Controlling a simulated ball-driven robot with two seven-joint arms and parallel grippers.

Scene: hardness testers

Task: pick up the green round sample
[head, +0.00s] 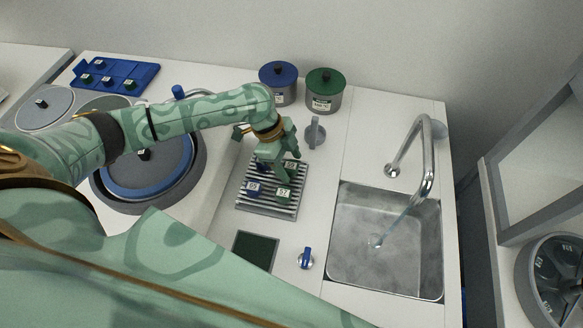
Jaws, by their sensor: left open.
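A slatted metal rack (267,208) on the counter holds several small labelled samples. A green sample (284,195) sits at its front right, and another green one (293,164) at its back right, partly behind my gripper. A blue sample (252,188) sits at the front left, and a dark blue one shows partly behind my fingers. Which green sample is round is too small to tell. My left gripper (276,170) points down over the back half of the rack, open, its fingers close to the back samples. My right gripper is out of view.
Behind stand a blue-lidded pot (278,86) and a green-lidded pot (325,92). The sink (385,245) with running tap is further right. A dark pad (255,251) and blue knob (306,258) lie in front; grinding wheels (150,165) are left.

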